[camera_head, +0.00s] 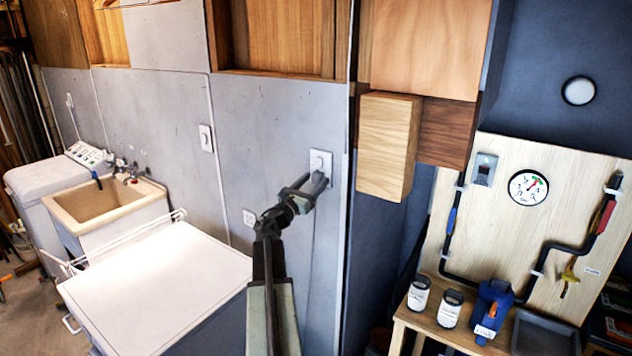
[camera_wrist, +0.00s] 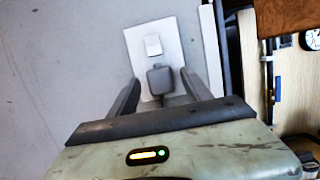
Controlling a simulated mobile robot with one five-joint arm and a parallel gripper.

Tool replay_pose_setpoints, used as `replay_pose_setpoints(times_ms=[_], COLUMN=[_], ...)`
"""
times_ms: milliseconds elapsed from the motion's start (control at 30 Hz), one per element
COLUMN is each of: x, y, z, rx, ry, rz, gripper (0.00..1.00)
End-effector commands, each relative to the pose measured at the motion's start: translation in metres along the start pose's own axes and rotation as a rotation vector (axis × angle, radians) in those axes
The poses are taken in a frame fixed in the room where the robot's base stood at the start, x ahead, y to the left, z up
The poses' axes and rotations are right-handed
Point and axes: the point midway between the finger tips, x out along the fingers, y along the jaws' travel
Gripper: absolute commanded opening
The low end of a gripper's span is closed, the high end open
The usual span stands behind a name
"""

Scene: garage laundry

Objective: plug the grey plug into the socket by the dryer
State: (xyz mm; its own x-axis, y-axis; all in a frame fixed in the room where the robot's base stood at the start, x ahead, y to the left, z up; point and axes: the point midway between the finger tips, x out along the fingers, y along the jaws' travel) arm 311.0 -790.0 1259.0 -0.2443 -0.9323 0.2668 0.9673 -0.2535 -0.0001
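The grey plug (camera_wrist: 161,80) sits at the lower part of a white socket plate (camera_wrist: 151,42) on the grey wall, with its cord hanging down. In the head view the plug (camera_head: 319,179) shows at the same socket plate (camera_head: 321,160). How deep it sits is hard to tell. My gripper (camera_head: 308,188) is in front of the plate. Its fingers stand on either side of the plug with gaps visible in the wrist view, so it is open. The dryer's white top (camera_head: 155,285) is at lower left.
Another outlet (camera_head: 250,218) is lower on the wall, and a wall plate (camera_head: 205,138) is further left. A sink (camera_head: 105,200) and a white washer (camera_head: 50,185) stand at the left. A wooden box (camera_head: 388,145) juts out right of the socket. A workbench (camera_head: 430,325) is at right.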

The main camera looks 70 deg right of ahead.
Motion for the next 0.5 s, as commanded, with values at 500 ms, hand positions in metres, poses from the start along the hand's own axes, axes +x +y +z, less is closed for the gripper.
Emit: replay_pose_setpoints(times_ms=[500], x=[-0.065], y=[-0.004], z=[-0.003], rx=[0.001], ry=[0.000], rz=[0.002], gripper=[0.57])
